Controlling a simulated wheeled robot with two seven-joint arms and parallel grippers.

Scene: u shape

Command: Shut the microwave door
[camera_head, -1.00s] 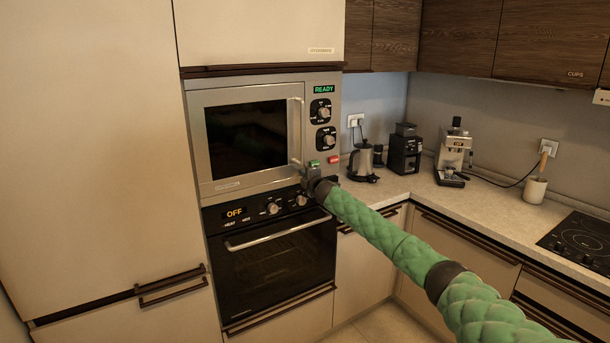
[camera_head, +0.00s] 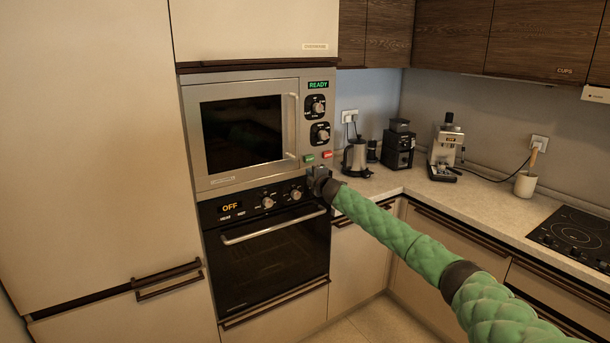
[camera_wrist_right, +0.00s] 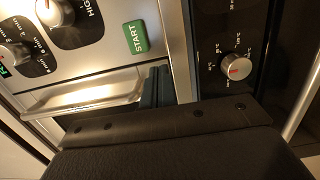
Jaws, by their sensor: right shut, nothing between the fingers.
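The microwave (camera_head: 312,132) is built into the tall cabinet and its display reads READY. Its door (camera_head: 245,180), with a dark window and a vertical bar handle (camera_head: 291,125), looks flush with the front; I see no clear gap. My right gripper (camera_head: 314,172) is just below the green and red buttons, right of the handle's lower end. In the wrist view its dark fingers (camera_wrist_right: 156,86) are together and empty, between the handle (camera_wrist_right: 85,97) and the oven knob (camera_wrist_right: 235,68), near the green START button (camera_wrist_right: 135,38). My left gripper is out of view.
The oven (camera_head: 265,260) with its bar handle sits directly under the microwave. A kettle (camera_head: 356,158), a grinder (camera_head: 398,148) and a coffee machine (camera_head: 445,150) stand on the counter at the right. Floor shows in front of the lower cabinets.

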